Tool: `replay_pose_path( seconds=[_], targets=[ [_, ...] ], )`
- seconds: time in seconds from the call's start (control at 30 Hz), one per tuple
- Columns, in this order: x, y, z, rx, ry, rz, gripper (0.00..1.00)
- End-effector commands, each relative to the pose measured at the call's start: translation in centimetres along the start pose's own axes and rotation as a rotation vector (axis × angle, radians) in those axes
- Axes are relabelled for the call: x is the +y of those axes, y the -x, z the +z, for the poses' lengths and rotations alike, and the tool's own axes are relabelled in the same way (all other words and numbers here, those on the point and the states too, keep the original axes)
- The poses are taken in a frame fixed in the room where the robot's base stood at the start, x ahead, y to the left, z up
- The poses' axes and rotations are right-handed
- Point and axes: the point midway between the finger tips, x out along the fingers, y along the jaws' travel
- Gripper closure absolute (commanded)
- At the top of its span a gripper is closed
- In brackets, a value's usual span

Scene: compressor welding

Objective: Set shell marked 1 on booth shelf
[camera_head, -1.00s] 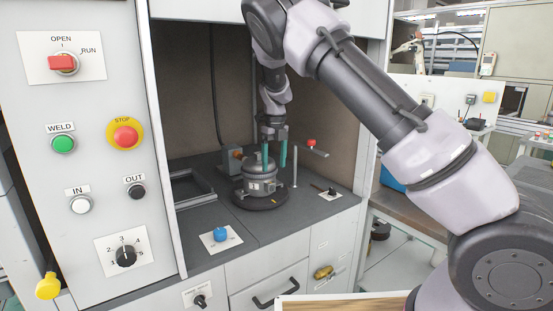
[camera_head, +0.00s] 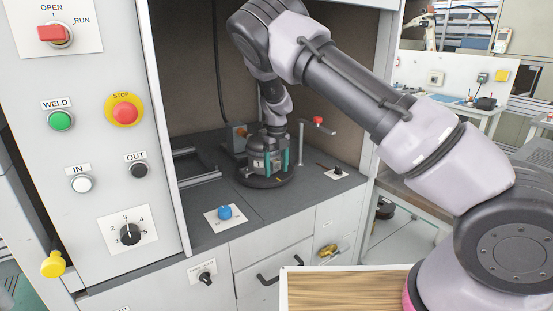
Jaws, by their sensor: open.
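A grey metal compressor shell (camera_head: 257,164) stands upright on a dark round plate (camera_head: 267,183) on the booth's work surface (camera_head: 262,207). No number can be read on it at this size. My gripper (camera_head: 278,163) points down over the shell, with its teal fingers low beside the shell's body. It is open, and I cannot tell whether the fingers touch the shell. The gripper covers the shell's top and part of its right side.
A control panel (camera_head: 101,218) with switches and buttons stands left of the booth opening. A blue knob (camera_head: 225,212) sits in front. A wood-topped board (camera_head: 340,290) lies at the bottom.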

Motion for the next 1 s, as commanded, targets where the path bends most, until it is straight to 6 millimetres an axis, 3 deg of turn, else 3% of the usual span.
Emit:
replay_pose_path(
  seconds=[0.33, 0.37, 0.53, 0.57, 1.0],
  targets=[
    [-0.01, -0.44, -0.01, 0.000, 0.000, 0.000, 0.22],
    [-0.01, -0.44, -0.01, 0.000, 0.000, 0.000, 0.30],
    [-0.01, -0.42, 0.00, 0.000, 0.000, 0.000, 0.95],
    [0.00, -0.42, 0.00, 0.000, 0.000, 0.000, 1.00],
    [0.01, -0.39, 0.02, -0.001, 0.000, 0.000, 1.00]
  ],
)
